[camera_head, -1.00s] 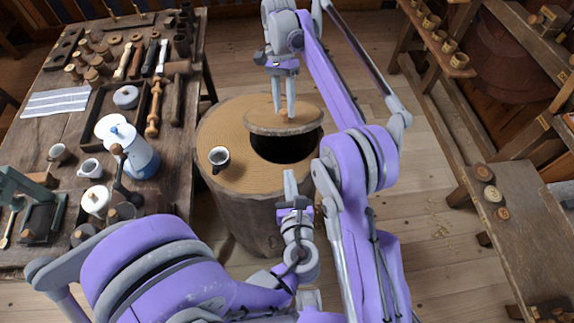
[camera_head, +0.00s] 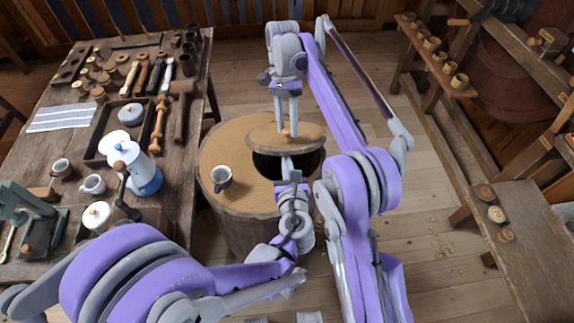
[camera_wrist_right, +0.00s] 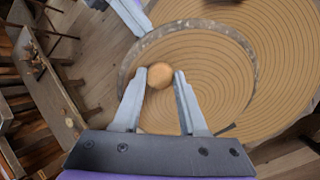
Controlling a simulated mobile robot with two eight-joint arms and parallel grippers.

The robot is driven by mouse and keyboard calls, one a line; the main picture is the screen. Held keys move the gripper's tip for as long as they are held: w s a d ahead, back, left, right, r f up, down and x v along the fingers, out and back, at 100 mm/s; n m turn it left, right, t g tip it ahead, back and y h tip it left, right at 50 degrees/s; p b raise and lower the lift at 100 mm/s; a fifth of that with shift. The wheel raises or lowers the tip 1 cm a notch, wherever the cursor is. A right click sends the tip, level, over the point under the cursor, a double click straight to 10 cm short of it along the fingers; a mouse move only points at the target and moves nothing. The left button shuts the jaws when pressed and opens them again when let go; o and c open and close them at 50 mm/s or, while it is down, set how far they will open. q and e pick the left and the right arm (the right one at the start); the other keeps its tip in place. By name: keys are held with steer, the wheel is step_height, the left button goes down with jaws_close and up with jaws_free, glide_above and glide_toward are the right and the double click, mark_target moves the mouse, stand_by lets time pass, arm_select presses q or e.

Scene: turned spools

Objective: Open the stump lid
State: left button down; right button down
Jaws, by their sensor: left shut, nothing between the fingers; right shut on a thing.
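The stump (camera_head: 222,150) is a broad wooden drum with a dark round opening (camera_head: 268,168) in its top. The round wooden lid (camera_head: 262,138) is tilted above the far part of the opening. My right gripper (camera_head: 287,131) is shut on the lid's round knob; the knob (camera_wrist_right: 160,75) shows between its fingers in the right wrist view, with the lid (camera_wrist_right: 212,75) around it. My left gripper (camera_head: 287,160) is shut and empty, its tip over the opening by the lid's near edge. Whether it touches the lid, I cannot tell.
A workbench (camera_head: 185,150) on the left is crowded with tools, a blue-white pot (camera_head: 135,165) and cups. A bench (camera_head: 520,225) with small discs stands at right.

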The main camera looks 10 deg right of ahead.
arm_select(q)
steer(key=shift+w+r, duration=0.4)
steer(key=shift+r, duration=0.3)
arm_select(e)
steer(key=shift+c, duration=2.3)
jaws_free()
arm_select(q)
steer(key=shift+s, duration=0.1)
